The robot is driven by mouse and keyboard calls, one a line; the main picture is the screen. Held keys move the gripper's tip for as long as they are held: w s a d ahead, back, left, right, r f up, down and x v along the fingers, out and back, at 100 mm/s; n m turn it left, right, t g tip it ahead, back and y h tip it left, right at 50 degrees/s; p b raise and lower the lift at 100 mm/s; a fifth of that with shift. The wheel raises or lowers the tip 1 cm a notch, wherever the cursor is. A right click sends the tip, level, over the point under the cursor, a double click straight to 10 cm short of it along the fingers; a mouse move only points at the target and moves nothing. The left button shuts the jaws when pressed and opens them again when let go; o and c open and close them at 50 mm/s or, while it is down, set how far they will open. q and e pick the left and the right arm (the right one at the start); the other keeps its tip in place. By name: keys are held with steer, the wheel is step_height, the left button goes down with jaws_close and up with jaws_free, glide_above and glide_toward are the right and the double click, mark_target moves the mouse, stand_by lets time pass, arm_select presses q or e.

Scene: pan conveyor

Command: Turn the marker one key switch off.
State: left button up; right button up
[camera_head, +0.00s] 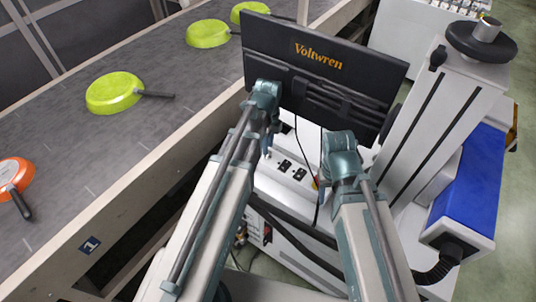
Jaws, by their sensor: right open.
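The marker (380,190) is a white machine with a column, a black handwheel and a blue head, behind a black Voltwren screen (300,85). Its panel (268,180) carries small black controls (291,170). A red and yellow control (316,183) shows partly beside my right wrist. I cannot tell which control is the key switch or how it is turned. My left gripper (268,143) is over the panel's back edge, below the screen, mostly hidden by its own wrist. My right gripper (324,178) is open near the panel's right side, its fingers largely hidden by the wrist.
A conveyor (60,160) runs along the left with green pans (112,92) and an orange pan (14,176). A plate with a 1 (90,245) is on its side rail. Dark cables hang before the cabinet. The blue marker head (470,190) stands at right.

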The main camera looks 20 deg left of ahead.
arm_select(q)
steer(key=shift+f+b, duration=0.45)
steer(key=shift+f, duration=0.45)
jaws_close()
